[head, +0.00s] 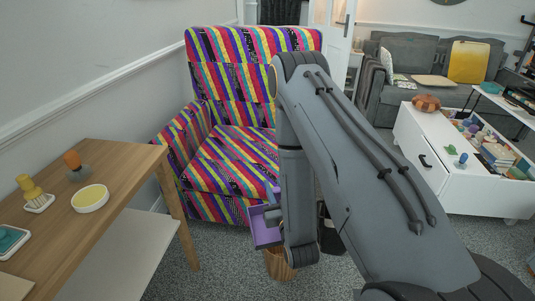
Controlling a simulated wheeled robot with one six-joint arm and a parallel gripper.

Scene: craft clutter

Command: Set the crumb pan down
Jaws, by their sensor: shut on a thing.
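A purple, open-topped pan, which I take to be the crumb pan (263,236), hangs in the air beside my arm's lower end, in front of the striped armchair. My gripper (274,214) is shut on it. My own arm link covers most of the gripper and the pan's right side, so the exact grip is hidden. The pan is apart from the wooden table (128,162), which stands to its left.
The table bears a yellow-topped round dish (90,198), a yellow brush-like thing (33,192), an orange-topped item (73,163) and a teal item (10,239). A wooden bin (279,266) stands below the pan. A cluttered white chest (467,185) stands right.

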